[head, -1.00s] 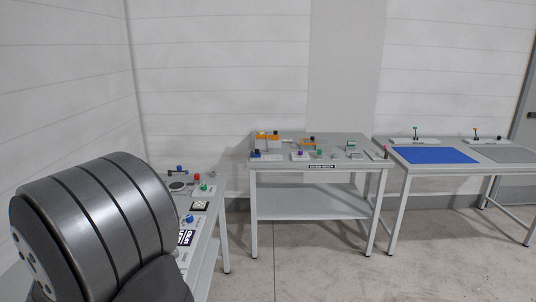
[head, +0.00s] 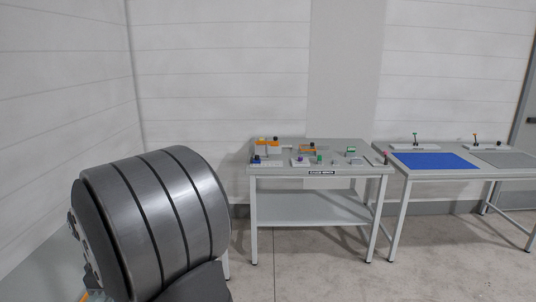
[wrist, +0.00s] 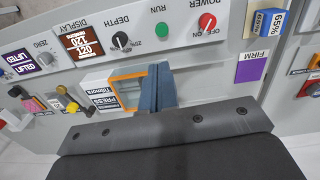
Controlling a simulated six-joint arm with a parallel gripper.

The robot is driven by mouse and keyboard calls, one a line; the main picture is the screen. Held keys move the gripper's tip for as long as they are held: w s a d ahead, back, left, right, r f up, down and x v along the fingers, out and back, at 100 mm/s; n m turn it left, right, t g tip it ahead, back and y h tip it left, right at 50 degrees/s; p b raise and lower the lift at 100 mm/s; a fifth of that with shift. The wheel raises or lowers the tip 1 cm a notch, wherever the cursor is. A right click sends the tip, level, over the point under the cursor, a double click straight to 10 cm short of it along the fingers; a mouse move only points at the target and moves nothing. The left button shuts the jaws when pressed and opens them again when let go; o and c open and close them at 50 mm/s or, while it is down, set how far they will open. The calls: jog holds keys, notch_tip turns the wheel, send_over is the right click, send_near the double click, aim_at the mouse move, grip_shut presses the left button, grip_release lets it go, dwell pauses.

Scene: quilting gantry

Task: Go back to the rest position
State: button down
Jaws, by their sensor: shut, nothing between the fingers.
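My gripper (wrist: 157,72) shows in the wrist view with its two blue fingers shut together and nothing between them. Its fingertips point at a grey control panel (wrist: 205,85) whose labels appear upside down. From this view I cannot tell how far the tips are from the panel. In the head view a large grey banded cylinder of my own arm fills the lower left, and my gripper is not visible there.
The panel carries a red power knob (wrist: 207,22), a green run button (wrist: 162,70), a black depth knob (wrist: 120,40) and an orange-framed window (wrist: 127,88). In the head view, a grey bench (head: 310,208) with small fixtures and a table with a blue mat (head: 434,160) stand beyond open floor.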

notch_tip(320, 180, down, 9)
notch_tip(320, 180, up, 9)
jog(key=shift+m, duration=0.3)
jog(key=shift+a, duration=0.1)
dwell(0.5)
